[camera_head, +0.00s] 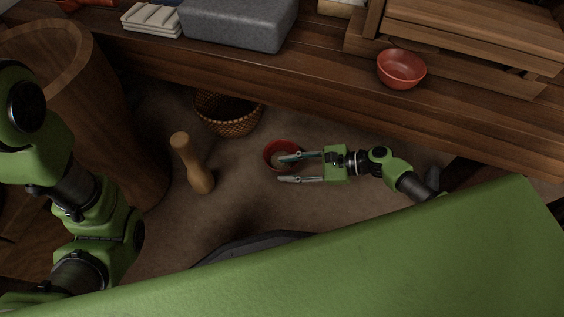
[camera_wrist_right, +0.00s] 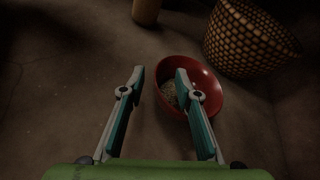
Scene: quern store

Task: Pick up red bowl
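A red bowl (camera_head: 271,151) holding pale, grain-like stuff is low on the brown floor. It also shows in the right wrist view (camera_wrist_right: 209,88), just past the gripper's right-hand finger. My right gripper (camera_head: 282,169) is open, with its fingers pointing left at the bowl. In the right wrist view the gripper (camera_wrist_right: 160,76) has nothing between its fingers; one finger overlaps the bowl, and I cannot tell whether it touches. A second, empty-looking red bowl (camera_head: 401,70) stands on the wooden bench. My left arm is at the left; its gripper is out of view.
A woven basket (camera_head: 229,117) is close behind the floor bowl. A wooden pestle (camera_head: 193,164) stands left of it. A large wooden tub (camera_head: 98,105) is at the left. The wooden bench (camera_head: 330,92) carries a grey stone block (camera_head: 238,22) and a slatted wooden crate (camera_head: 470,30).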

